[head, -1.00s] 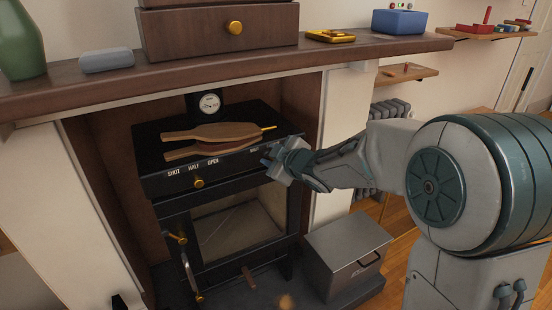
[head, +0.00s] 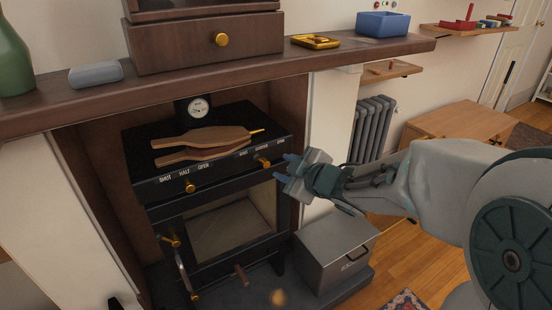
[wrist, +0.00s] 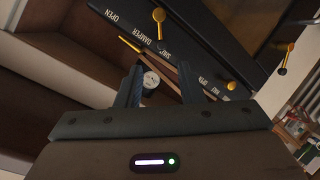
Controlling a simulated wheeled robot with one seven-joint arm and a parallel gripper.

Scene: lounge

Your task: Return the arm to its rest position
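My gripper (head: 283,168) is at the right of the stove front in the head view, in front of the stove's right edge. Its two fingers are apart, and nothing shows between them. In the wrist view, my gripper (wrist: 159,68) also has its fingers spread, with the stove's dial and bellows seen beyond the gap. My arm reaches in from the right, bent at the elbow. The black stove (head: 160,190) has a wooden bellows (head: 205,137) lying on its top.
A grey metal box (head: 335,250) stands on the hearth below my gripper. The wooden mantel (head: 75,103) runs above the stove, with a blue box (head: 383,25) at its right end. A low wooden cabinet (head: 455,121) stands behind my arm. Floor shows at the lower right.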

